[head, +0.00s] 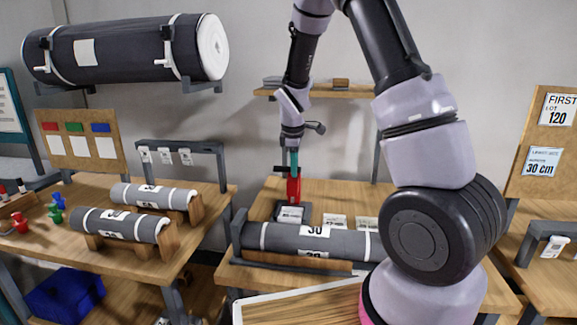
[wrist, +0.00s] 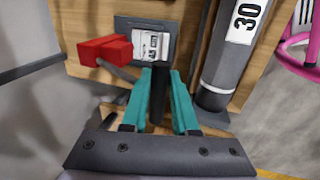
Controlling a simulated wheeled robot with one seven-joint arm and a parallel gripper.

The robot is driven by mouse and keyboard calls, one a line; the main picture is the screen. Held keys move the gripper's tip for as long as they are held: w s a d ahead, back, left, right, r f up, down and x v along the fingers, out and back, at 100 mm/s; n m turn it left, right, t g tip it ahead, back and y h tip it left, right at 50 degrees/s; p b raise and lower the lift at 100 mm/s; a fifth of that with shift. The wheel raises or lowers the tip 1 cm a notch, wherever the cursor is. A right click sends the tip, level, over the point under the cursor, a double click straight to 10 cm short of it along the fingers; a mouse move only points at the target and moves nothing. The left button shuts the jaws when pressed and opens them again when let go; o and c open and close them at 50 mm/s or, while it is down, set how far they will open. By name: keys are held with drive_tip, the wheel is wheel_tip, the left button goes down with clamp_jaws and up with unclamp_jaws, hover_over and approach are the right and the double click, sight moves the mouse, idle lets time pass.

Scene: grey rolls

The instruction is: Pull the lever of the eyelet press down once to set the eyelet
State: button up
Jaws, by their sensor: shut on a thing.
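The eyelet press stands on the middle table, with a red body (head: 293,190) on a dark base (head: 280,212) that carries a white label. The wrist view shows its red part (wrist: 104,50) left of the fingers and its base (wrist: 128,22) beyond them. My gripper (head: 293,165) comes down from above onto the press. In the wrist view my gripper (wrist: 160,80) has its teal fingers around a dark bar, the lever (wrist: 158,108), and is shut on it.
A grey roll marked 30 (head: 310,240) lies in front of the press, close to the right finger in the wrist view (wrist: 232,45). Small labelled cards (head: 335,221) lie right of the press. A shelf (head: 320,93) hangs on the wall behind.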

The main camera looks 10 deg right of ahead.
drive_tip(key=shift+s+f, duration=0.2)
drive_tip(key=shift+f, duration=0.3)
drive_tip(key=shift+s+a+f, duration=0.15)
drive_tip(key=shift+s+f, duration=0.15)
drive_tip(key=shift+f, duration=0.55)
drive_tip(key=shift+s+a+f, duration=0.1)
drive_tip(key=shift+s+f, duration=0.1)
drive_tip(key=shift+f, duration=0.6)
drive_tip(key=shift+s+f, duration=0.1)
drive_tip(key=shift+f, duration=0.65)
